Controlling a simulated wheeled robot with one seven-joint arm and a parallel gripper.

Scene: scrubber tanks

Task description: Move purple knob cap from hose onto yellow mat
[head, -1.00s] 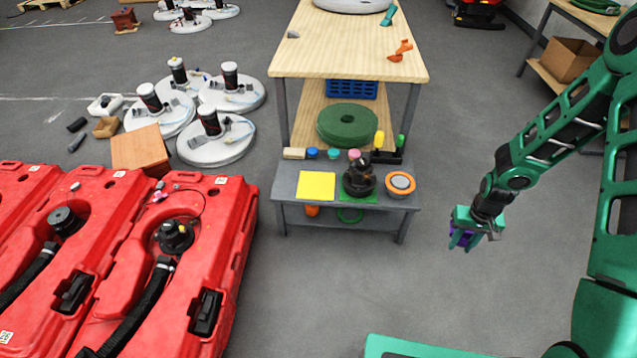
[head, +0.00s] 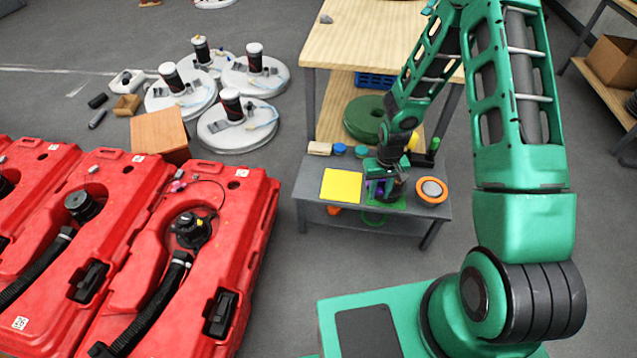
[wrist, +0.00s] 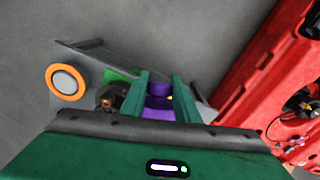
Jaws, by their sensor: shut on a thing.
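My gripper (head: 377,180) is over the low grey bench, close to the right edge of the yellow mat (head: 341,186). It is shut on the purple knob cap (wrist: 157,104), which shows between the two green fingers in the wrist view. In the head view only a bit of purple shows at the fingers. The yellow mat lies flat and bare on the bench. In the wrist view the mat is mostly hidden behind my gripper. The dark hose fitting (wrist: 112,95) stands on the green mat (wrist: 121,76) beside my fingers, and my arm largely covers it in the head view.
The grey bench (head: 312,181) also holds an orange ring with a grey centre (head: 431,189), blue caps (head: 340,149) and a tan block (head: 319,148). A wooden table (head: 335,48) stands behind. Red tanks (head: 225,215) lie to the left, with clear floor between.

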